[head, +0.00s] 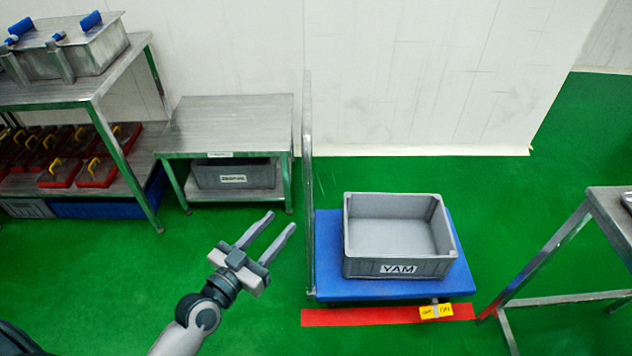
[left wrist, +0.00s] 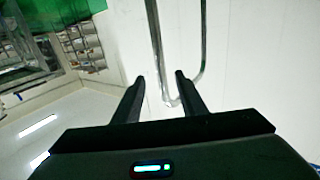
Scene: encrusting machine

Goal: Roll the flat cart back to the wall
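The flat cart (head: 331,270) has a blue deck and stands on the green floor, right of centre in the head view. Its upright metal handle (head: 308,185) rises at its left end. A grey crate labelled YAM (head: 398,270) sits on the deck and looks empty. My left gripper (head: 279,222) is open and empty, to the left of the handle and apart from it. In the left wrist view the open fingers (left wrist: 159,82) point toward a bent metal tube (left wrist: 158,50), which looks like the handle. My right gripper is not in view.
The white wall (head: 420,90) stands behind the cart with green floor between. A low steel table (head: 228,118) with a crate below is left of the cart. A red floor strip (head: 375,316) lies in front of it. A steel table (head: 612,215) stands at the right.

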